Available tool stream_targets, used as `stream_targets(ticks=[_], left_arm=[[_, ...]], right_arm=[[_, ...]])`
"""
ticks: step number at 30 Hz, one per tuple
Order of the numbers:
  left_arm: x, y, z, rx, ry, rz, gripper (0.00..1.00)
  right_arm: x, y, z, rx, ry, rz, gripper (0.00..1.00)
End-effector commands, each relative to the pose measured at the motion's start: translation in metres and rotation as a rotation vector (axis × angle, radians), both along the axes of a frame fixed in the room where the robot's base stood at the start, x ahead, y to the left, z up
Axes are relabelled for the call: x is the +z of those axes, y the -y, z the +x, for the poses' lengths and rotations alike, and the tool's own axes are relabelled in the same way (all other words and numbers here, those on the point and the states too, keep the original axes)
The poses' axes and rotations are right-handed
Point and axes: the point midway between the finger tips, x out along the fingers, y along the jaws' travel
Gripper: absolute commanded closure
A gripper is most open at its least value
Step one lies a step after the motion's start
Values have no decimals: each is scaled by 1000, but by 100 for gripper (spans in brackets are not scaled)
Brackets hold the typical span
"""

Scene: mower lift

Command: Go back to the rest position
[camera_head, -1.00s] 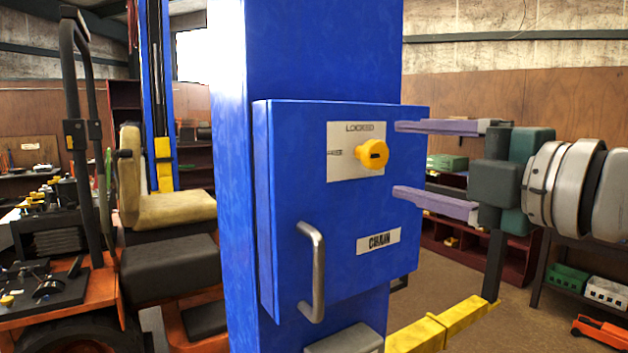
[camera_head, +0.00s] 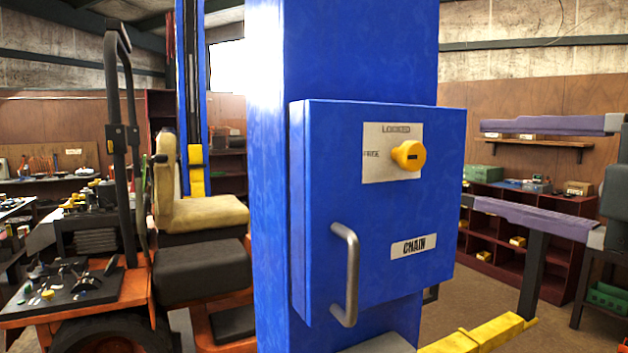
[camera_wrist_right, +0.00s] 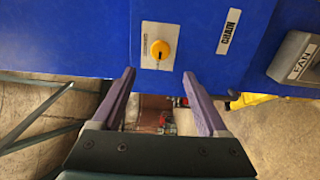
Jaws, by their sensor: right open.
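My right gripper (camera_head: 478,165) is open and empty at the right of the head view, with its two purple fingers pointing left. It stands apart from the yellow knob (camera_head: 408,155) on the blue box (camera_head: 375,270), whose plate reads LOCKED and FREE. In the right wrist view the open gripper (camera_wrist_right: 162,86) has the yellow knob (camera_wrist_right: 160,50) beyond the gap between its fingertips, with nothing held. The box carries a CHAIN label (camera_head: 413,246) and a grey handle (camera_head: 346,275). My left gripper is not in view.
A blue post (camera_head: 345,50) bears the box. A yellow bar (camera_head: 480,335) sticks out low at the right. An orange mower with a tan seat (camera_head: 200,212) stands at the left. Shelves (camera_head: 550,235) stand behind at the right.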

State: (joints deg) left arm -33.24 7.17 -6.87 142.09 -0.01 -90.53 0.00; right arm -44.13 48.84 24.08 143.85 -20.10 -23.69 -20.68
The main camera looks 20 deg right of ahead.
Motion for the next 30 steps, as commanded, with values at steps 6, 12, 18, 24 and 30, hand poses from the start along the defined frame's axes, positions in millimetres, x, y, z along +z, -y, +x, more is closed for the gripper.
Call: stream_targets(ticks=[6, 12, 18, 24, 30], left_arm=[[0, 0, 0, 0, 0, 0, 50], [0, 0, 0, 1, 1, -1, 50], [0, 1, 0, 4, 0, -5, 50], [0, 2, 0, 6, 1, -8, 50], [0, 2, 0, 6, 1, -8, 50]], right_arm=[[-11, 9, -1, -52, -32, 57, 24], [-111, 41, -34, -429, -314, 504, 24], [-223, -20, -104, -775, -745, 973, 24], [-256, -91, -149, -909, -1038, 1167, 24], [-259, -106, -159, -934, -1104, 1195, 24]])
